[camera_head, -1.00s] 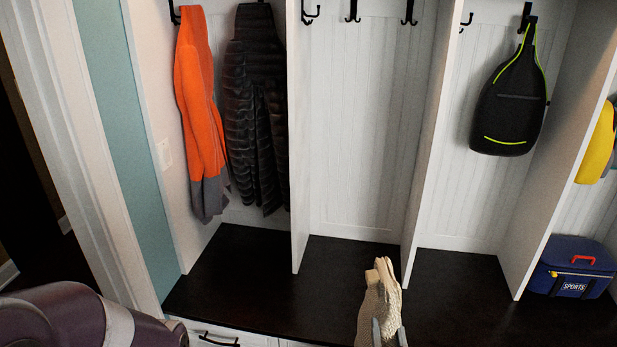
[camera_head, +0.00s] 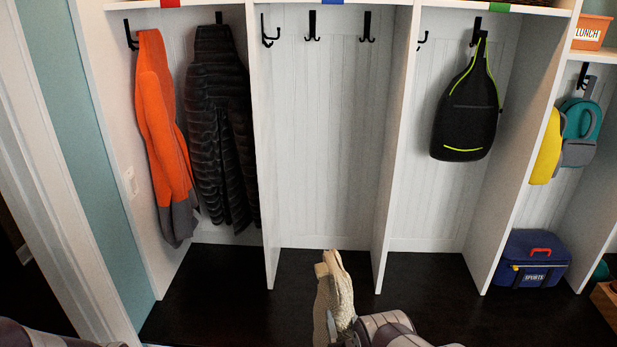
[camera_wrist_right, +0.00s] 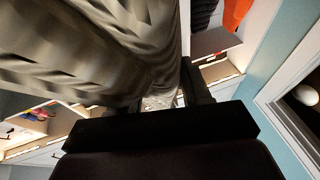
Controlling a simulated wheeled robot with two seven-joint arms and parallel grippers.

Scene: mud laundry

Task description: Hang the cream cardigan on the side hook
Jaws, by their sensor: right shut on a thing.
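The cream cardigan (camera_head: 341,284) hangs folded from my right gripper (camera_head: 341,335), low at the bottom centre of the head view, in front of the dark bench. In the right wrist view, its folds (camera_wrist_right: 90,50) fill the upper left, and my right gripper (camera_wrist_right: 168,98) is shut on it. An empty black side hook (camera_head: 268,32) is on the left wall of the middle cubby, well above the cardigan. Another empty side hook (camera_head: 422,40) is on the left wall of the cubby to the right. My left gripper is out of view.
The orange jacket (camera_head: 163,130) and black puffer (camera_head: 218,120) hang in the left cubby. Two empty hooks (camera_head: 313,28) are on the middle cubby's back wall. Upright dividers (camera_head: 396,150) separate the cubbies. A black bag (camera_head: 465,110) hangs right; a blue sports box (camera_head: 530,258) sits on the bench (camera_head: 215,290).

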